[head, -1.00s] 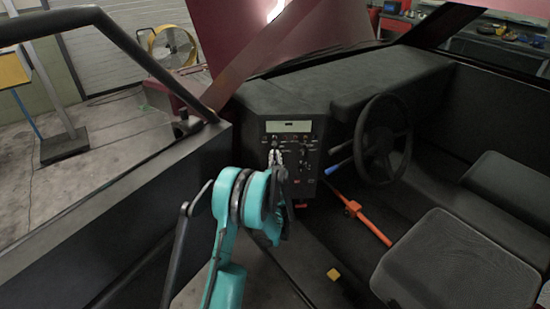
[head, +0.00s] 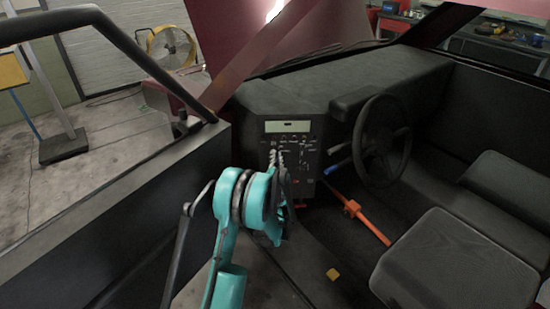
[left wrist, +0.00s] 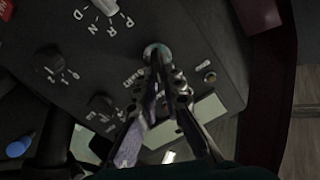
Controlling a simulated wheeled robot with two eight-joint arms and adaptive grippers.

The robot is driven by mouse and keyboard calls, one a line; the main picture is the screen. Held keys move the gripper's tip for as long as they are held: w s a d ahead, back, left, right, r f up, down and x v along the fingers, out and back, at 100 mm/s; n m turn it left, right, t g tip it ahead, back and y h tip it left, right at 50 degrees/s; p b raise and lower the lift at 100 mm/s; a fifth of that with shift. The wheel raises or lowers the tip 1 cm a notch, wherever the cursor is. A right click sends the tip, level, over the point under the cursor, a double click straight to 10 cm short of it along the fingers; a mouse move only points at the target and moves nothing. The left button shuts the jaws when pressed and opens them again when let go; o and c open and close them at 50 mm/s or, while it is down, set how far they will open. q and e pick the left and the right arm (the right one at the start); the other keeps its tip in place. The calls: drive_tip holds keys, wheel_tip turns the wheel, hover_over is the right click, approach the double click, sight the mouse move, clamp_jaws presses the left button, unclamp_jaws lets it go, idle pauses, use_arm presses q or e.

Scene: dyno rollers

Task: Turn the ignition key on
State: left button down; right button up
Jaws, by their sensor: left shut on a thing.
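The control panel (head: 302,153) stands on the dashboard, with a small display at its top and several knobs and labels. My left gripper (head: 275,153) reaches it from the lower left, its fingertips at the panel face. In the left wrist view my left gripper (left wrist: 160,62) is shut at the round ignition switch (left wrist: 153,48), beside lettering that seems to read START. The fingers are closed on the ignition key, which they mostly hide. How far the key is turned cannot be told. My right gripper is not in view.
Black knobs (left wrist: 48,60) and a P R N D selector label lie close to the ignition. The steering wheel (head: 382,139) and seats (head: 462,262) are to the right. The door (head: 110,215) is at the left. An orange lever (head: 365,220) stands near the floor.

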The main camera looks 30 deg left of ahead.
use_arm(q)
drive_tip(key=shift+w+d+f+m, duration=0.1)
drive_tip(key=shift+m, duration=0.7)
drive_tip(key=shift+d+f+m, duration=0.1)
drive_tip(key=shift+m, duration=0.7)
drive_tip(key=c, duration=1.6)
unclamp_jaws()
drive_tip(key=shift+c, duration=0.2)
drive_tip(key=v, duration=0.7)
drive_tip(key=shift+s, duration=0.25)
drive_tip(key=shift+d, duration=0.15)
